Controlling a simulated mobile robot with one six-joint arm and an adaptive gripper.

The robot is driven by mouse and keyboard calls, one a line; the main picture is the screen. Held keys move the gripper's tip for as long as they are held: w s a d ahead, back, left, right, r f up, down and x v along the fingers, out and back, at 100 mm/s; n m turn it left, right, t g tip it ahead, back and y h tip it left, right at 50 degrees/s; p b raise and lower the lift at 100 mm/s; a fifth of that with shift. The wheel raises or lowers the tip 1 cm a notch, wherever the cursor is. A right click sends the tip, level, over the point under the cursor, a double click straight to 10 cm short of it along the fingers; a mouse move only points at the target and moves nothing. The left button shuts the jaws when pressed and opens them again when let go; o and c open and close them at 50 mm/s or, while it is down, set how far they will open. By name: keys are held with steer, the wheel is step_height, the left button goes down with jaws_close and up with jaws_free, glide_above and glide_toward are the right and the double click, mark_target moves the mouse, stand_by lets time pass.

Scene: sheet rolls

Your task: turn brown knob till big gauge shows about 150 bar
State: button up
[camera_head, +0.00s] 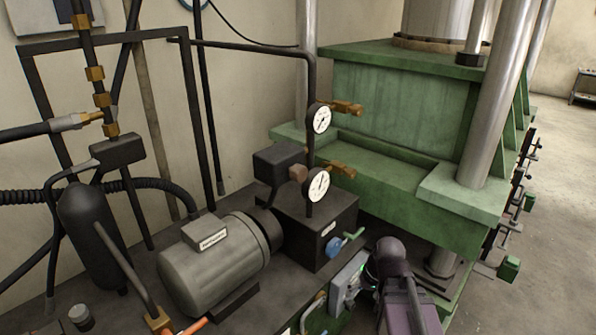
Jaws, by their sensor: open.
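The brown knob (298,173) sticks out of the front of a dark valve block (277,160), just up and left of the lower gauge. Two round white-faced gauges are on the black pipe: a lower gauge (316,185) and an upper gauge (321,119). The lower one looks slightly larger, but I cannot tell surely which is the big gauge. Their dark needles show, but the scales are too small to read. My dark purple arm (405,300) rises at the bottom right of centre, well below the knob. I cannot make out my gripper's fingers.
A black tank (338,225) with a blue knob (334,245) stands below the gauges. A grey motor (215,262) is to its left. A green press (395,125) stands behind right. Brass fittings (341,170) stick out beside the gauges. Black pipes and hoses crowd the left.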

steer(key=w+a+r+n+t+y+p, duration=0.1)
steer(key=w+a+r+t+y, duration=0.1)
steer(key=w+a+r+y, duration=0.25)
steer(key=t+y+p, duration=0.5)
steer(key=t+y, duration=0.2)
steer(key=t, duration=0.1)
glide_toward(303, 175)
steer(key=shift+s+d+f, duration=0.2)
steer(key=shift+s+d, duration=0.1)
steer(key=shift+d, duration=0.2)
steer(key=shift+w+a, duration=0.1)
steer(key=shift+a, duration=0.05)
steer(key=x, duration=1.3)
steer(key=shift+w+a+r, duration=0.1)
steer(key=shift+a+r, duration=0.05)
steer(key=shift+a, duration=0.1)
steer(key=c, duration=1)
